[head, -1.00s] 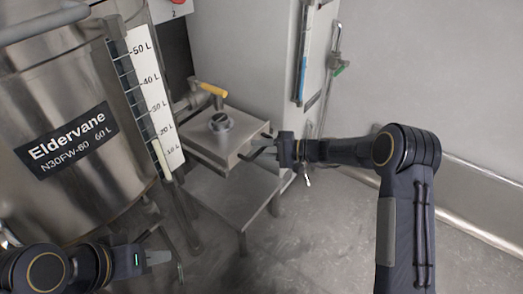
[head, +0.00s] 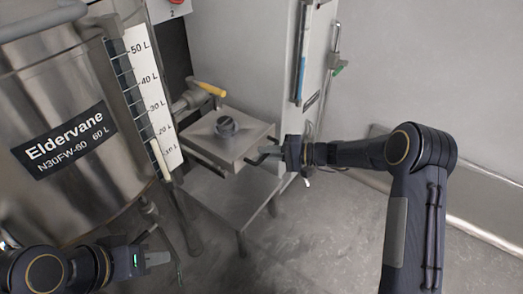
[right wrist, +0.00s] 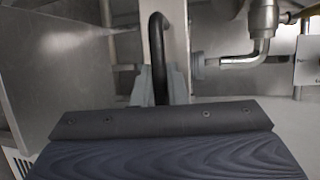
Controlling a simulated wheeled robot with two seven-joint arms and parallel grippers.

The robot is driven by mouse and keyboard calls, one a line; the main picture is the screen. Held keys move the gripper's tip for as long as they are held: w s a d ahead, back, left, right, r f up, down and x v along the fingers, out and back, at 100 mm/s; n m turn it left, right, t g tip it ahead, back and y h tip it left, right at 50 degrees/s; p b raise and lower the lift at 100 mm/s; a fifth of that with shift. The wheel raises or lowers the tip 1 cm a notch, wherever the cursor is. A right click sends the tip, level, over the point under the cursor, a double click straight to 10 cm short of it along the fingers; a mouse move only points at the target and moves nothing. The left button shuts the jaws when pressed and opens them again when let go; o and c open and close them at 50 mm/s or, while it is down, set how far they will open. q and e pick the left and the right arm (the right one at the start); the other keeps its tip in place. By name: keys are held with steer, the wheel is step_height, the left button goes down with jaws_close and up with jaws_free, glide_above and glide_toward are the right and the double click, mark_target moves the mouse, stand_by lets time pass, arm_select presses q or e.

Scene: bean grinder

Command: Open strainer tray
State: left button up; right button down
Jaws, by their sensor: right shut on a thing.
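The strainer tray (head: 222,141) is a square metal box with a dark round knob on its lid, on a low metal stand beside the big kettle. A dark bar handle (right wrist: 157,50) sticks out from its right side. My right gripper (head: 280,150) is shut on this handle; the right wrist view shows the bar between the fingers (right wrist: 158,85). My left gripper (head: 158,258) is at the lower left, away from the tray, with nothing seen in it; its finger gap is unclear.
The steel kettle (head: 60,110) with a litre scale fills the left. A yellow-handled valve (head: 210,89) sits behind the tray. A grey cabinet (head: 245,60) stands behind. The floor (head: 330,235) at the right front is clear.

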steer(key=s+d+b, duration=0.1)
steer(key=s+d, duration=0.8)
steer(key=d, duration=0.4)
steer(key=shift+s+d, duration=0.15)
steer(key=shift+s, duration=0.2)
steer(key=c, duration=1.5)
jaws_free()
steer(key=shift+o, duration=0.2)
steer(key=p+v, duration=0.2)
steer(key=v, duration=0.5)
steer(key=shift+d, duration=0.35)
steer(key=shift+r, duration=0.1)
